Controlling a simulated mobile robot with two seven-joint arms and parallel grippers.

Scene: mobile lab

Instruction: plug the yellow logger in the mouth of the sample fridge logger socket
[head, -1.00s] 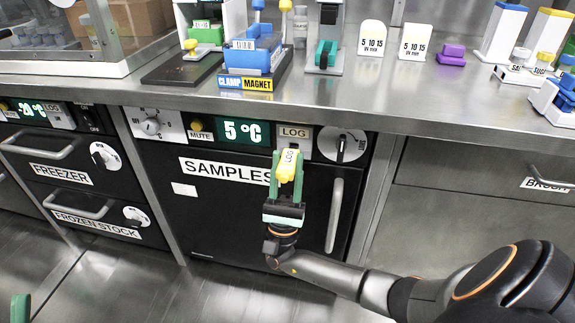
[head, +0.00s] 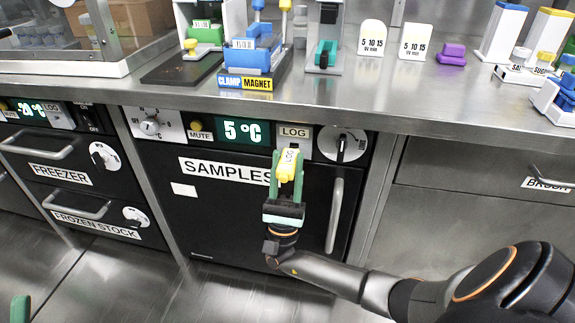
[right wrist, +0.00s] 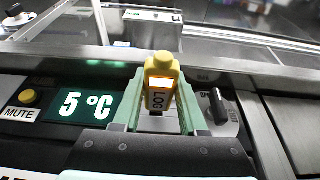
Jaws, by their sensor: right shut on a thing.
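The yellow logger (head: 288,164), with a white LOG label, is held upright between the green fingers of my right gripper (head: 287,172). In the right wrist view the logger (right wrist: 160,80) stands between the two fingers (right wrist: 158,115), its yellow top beyond their tips. The fridge's LOG socket panel (head: 295,132) is just above and behind the logger in the head view. The socket mouth is hidden or too small to make out, and I cannot tell whether the logger touches the panel. Only a green tip of my left gripper (head: 20,308) shows at the bottom left.
The black SAMPLES fridge door (head: 225,215) has a vertical handle (head: 335,215) to the right of my gripper. A dial (head: 342,146) is right of the LOG panel, and the 5 °C display (head: 243,132) left. The steel counter (head: 390,95) overhangs above.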

